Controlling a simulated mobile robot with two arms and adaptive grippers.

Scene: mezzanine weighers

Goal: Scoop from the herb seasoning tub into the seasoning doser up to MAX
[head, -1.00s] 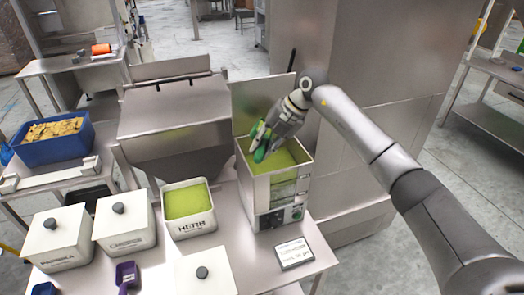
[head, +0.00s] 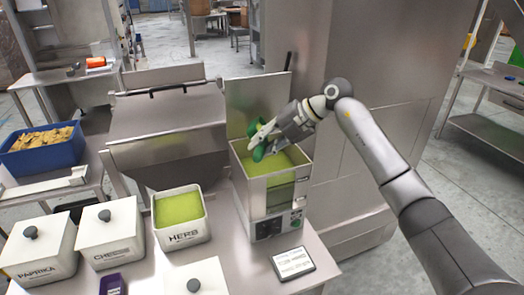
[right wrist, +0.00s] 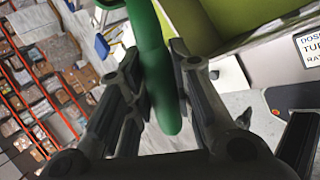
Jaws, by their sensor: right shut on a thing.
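The seasoning doser (head: 249,205) is an open steel box on the bench, with green seasoning (head: 285,163) inside and a window strip in its front. I cannot read a MAX mark. My right gripper (head: 276,134) is shut on the handle of a green scoop (head: 258,152), over the doser's opening. The green handle (right wrist: 160,75) runs between the fingers in the right wrist view. I cannot tell whether the bowl holds anything. The open herb seasoning tub (head: 181,238) stands left of the doser, white and filled with green seasoning. My left gripper is not in view.
Lidded white tubs, paprika (head: 38,262) and another (head: 108,249), stand left of the herb tub. A third lidded tub (head: 215,272) is in front. A small sign (head: 293,263) lies before the doser. A steel hopper (head: 170,130) stands behind.

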